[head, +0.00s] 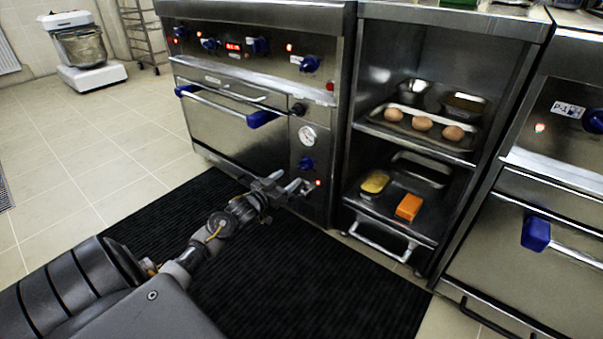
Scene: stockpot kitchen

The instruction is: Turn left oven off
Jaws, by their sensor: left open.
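The left oven (215,128) is the steel range at the upper middle, its door shut. On the narrow panel right of its door are a round gauge (308,136), a blue knob (306,163) below it and a lit red lamp (318,183) lower down. My left gripper (295,183) is open and empty, just in front of this panel and a little below the blue knob. I cannot tell whether it touches the panel. The fingers hide part of the lower panel. My right gripper is out of view.
An open shelf unit (355,190) with eggs, pans, a yellow item and an orange block stands right of the oven. Another oven (540,255) is at far right. A black mat (310,270) covers the floor in front. A mixer (85,50) stands back left.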

